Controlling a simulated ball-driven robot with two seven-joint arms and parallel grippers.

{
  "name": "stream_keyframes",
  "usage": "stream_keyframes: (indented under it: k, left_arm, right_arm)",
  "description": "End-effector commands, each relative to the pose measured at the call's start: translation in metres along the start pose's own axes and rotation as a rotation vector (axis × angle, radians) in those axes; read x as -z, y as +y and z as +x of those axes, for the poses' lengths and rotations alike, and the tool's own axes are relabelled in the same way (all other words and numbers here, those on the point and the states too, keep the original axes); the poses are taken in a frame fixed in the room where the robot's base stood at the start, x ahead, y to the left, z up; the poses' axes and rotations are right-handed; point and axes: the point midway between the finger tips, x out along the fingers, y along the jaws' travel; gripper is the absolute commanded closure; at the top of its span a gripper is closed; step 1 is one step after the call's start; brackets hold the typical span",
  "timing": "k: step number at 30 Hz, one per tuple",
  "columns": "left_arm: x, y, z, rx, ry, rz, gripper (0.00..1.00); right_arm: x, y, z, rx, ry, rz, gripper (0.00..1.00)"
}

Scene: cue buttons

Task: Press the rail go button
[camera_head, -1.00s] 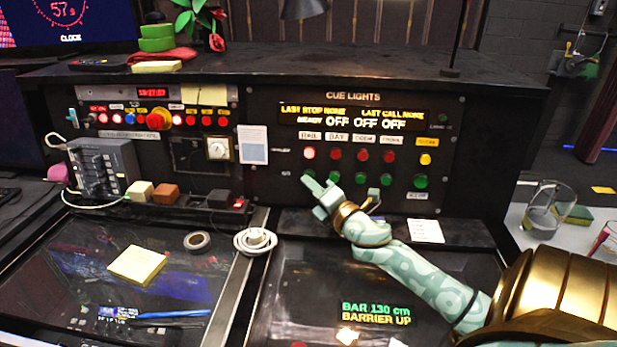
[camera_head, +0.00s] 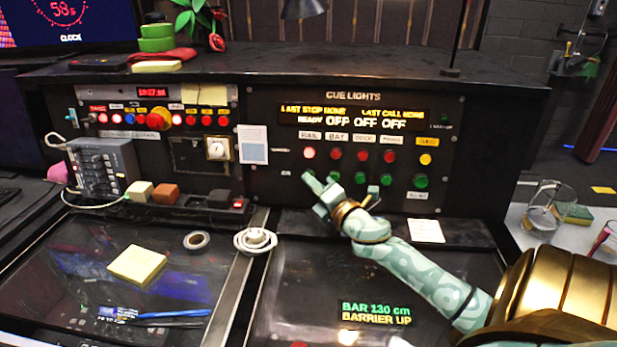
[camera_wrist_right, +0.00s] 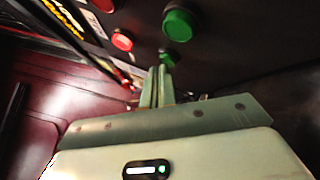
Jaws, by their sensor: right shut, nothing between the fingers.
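The cue lights panel (camera_head: 465,150) has a column marked RAIL (camera_head: 310,135), with a brightly lit red lamp (camera_head: 309,153). The green rail go button (camera_head: 307,174) sits below that lamp, partly covered by my right gripper's fingertips. My right gripper (camera_head: 313,182) is shut and empty, its tips at that button. Whether they touch it or stop just short, I cannot tell. In the right wrist view the shut fingers (camera_wrist_right: 160,78) point at the panel, with a green button (camera_wrist_right: 168,58) just beyond their tips. My left gripper is not in view.
A glass (camera_head: 545,205) stands far right.

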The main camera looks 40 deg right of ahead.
Motion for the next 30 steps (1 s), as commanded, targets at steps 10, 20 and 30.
stream_keyframes:
  k: [10,20,30]
  left_arm:
    - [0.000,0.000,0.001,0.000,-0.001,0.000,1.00]
    - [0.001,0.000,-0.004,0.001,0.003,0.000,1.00]
    - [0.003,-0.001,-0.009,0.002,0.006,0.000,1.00]
  right_arm:
    - [-0.002,-0.001,0.002,0.000,-0.001,-0.001,1.00]
    - [0.000,0.003,-0.002,0.000,-0.002,-0.001,1.00]
    - [0.006,0.007,-0.010,0.000,-0.001,0.000,1.00]
